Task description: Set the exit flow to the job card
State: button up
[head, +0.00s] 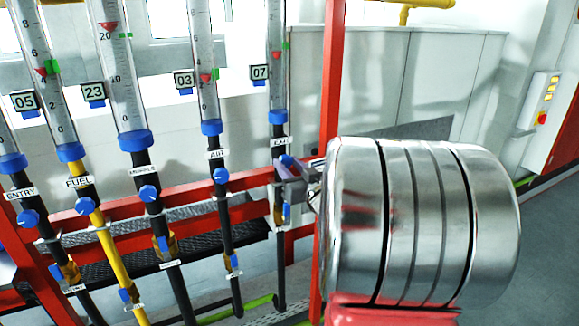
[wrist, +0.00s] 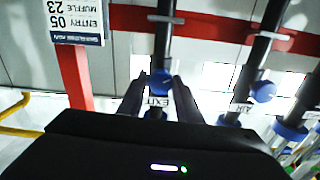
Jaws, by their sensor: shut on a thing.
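The EXIT flow tube (head: 278,60) stands upright at the right end of a row of tubes. Its red float (head: 277,61) sits a little below a green marker (head: 286,45); its scale is too small to read. My gripper (head: 287,167) is at the EXIT pipe just below the tube, largely hiding the valve there. In the wrist view, its two dark fingers are shut on the blue EXIT knob (wrist: 162,82), beside the EXIT label (wrist: 158,101). The job card (wrist: 79,20) appears upside down; ENTRY 05 and MUFFLE 23 are readable, other lines are cut off.
The AIR tube (head: 207,70) and AIR knob (head: 221,176) stand close left of my gripper. Further left are the MUFFLE (head: 122,80) and FUEL (head: 50,80) tubes. A number plate 07 (head: 260,73) hangs by EXIT. A red post (head: 331,75) rises close right.

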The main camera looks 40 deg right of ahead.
jog(key=shift+m, duration=1.1)
jog(key=o, duration=1)
jog(key=shift+o, duration=0.2)
jog(key=shift+s, duration=0.15)
jog(key=v, duration=1.3)
jog(key=shift+s+a, duration=0.15)
jog(key=shift+s, duration=0.1)
